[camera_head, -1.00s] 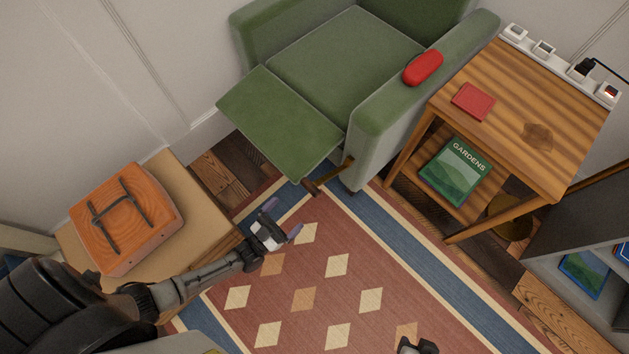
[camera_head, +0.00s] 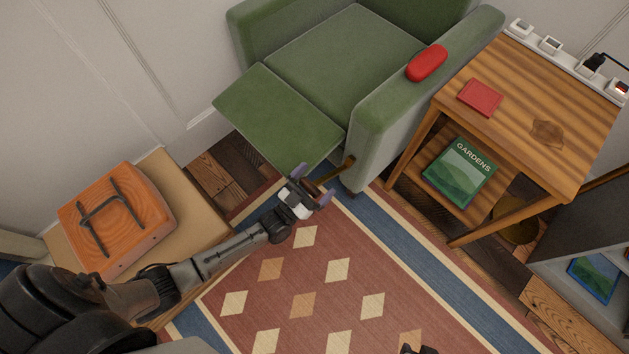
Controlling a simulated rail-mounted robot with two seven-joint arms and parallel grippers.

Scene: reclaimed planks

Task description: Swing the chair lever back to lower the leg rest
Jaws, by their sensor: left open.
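The green armchair (camera_head: 338,62) stands at the top middle with its leg rest (camera_head: 280,118) raised and sticking out toward the lower left. The chair lever (camera_head: 337,173), a brown bar, comes out low at the side of the chair below the armrest. My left gripper (camera_head: 313,187) is open, with its fingers at the lever's outer end. The fingers partly hide that end, and I cannot tell whether they touch it. Only a small dark tip of my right gripper (camera_head: 418,350) shows at the bottom edge.
A red case (camera_head: 427,63) lies on the armrest. A wooden side table (camera_head: 505,75) with a red book (camera_head: 480,97) and a gardens book (camera_head: 460,172) stands right of the chair. An orange wooden box (camera_head: 118,218) sits on a low stand at left. The patterned rug (camera_head: 335,300) is clear.

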